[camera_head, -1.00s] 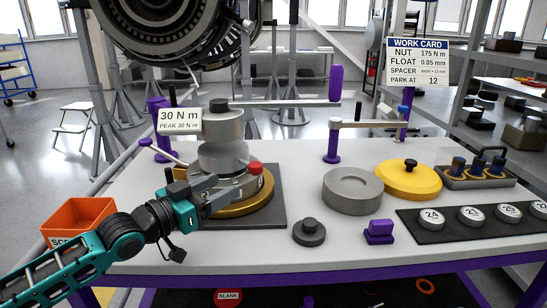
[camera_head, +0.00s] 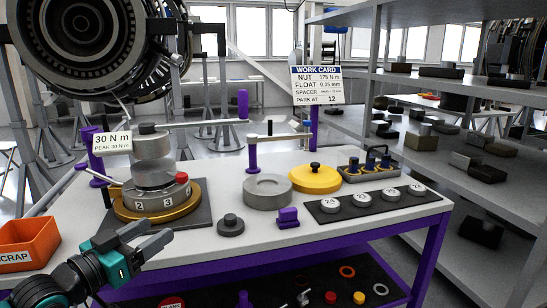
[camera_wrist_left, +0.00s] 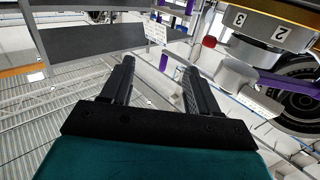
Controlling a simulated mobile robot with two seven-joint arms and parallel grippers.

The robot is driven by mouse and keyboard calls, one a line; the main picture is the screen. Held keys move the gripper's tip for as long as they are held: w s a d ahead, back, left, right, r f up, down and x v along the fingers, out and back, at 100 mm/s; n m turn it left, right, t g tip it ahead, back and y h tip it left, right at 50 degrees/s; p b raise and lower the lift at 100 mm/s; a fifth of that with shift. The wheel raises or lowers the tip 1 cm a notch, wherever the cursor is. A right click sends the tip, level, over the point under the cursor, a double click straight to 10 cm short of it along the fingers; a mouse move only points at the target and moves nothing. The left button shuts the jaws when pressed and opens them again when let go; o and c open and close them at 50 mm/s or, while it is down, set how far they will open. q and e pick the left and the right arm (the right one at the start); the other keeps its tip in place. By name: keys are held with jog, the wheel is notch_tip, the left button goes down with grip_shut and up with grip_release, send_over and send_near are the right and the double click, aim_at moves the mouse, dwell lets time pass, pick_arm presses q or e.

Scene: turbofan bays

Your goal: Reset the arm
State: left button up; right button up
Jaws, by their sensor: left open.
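My left arm comes in from the lower left of the head view. Its teal and black gripper (camera_head: 160,240) is open and empty, in front of the bench's front left part. In the left wrist view both black fingers (camera_wrist_left: 158,85) stand apart with nothing between them. The grey spindle unit (camera_head: 155,175) with its gold base ring (camera_head: 130,212) and red knob stands on a dark plate behind the gripper, apart from it. Part of that unit, with number labels (camera_wrist_left: 260,25), shows at upper right in the wrist view. My right gripper is not in view.
The white bench (camera_head: 235,250) holds a grey ring (camera_head: 268,194), a yellow lid (camera_head: 315,180), a small dark knob (camera_head: 230,226), a purple block (camera_head: 288,217) and a strip of numbered discs (camera_head: 365,203). An orange scrap bin (camera_head: 27,243) is at left. Shelves (camera_head: 440,100) stand at right.

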pick_arm(q)
jog(key=s+d+f+n+g+y+p, duration=0.1)
jog(key=s+d+f+g+y, duration=0.1)
jog(key=s+f, duration=0.9)
jog(key=s+d+f+n+g+y+p, duration=0.2)
jog(key=s+d+f+g+y, duration=0.1)
jog(key=s+f, duration=0.8)
notch_tip(320, 180, down, 4)
jog(key=shift+s+d+f+y, duration=0.15)
jog(key=shift+d+y, duration=0.25)
jog(key=shift+y, duration=0.5)
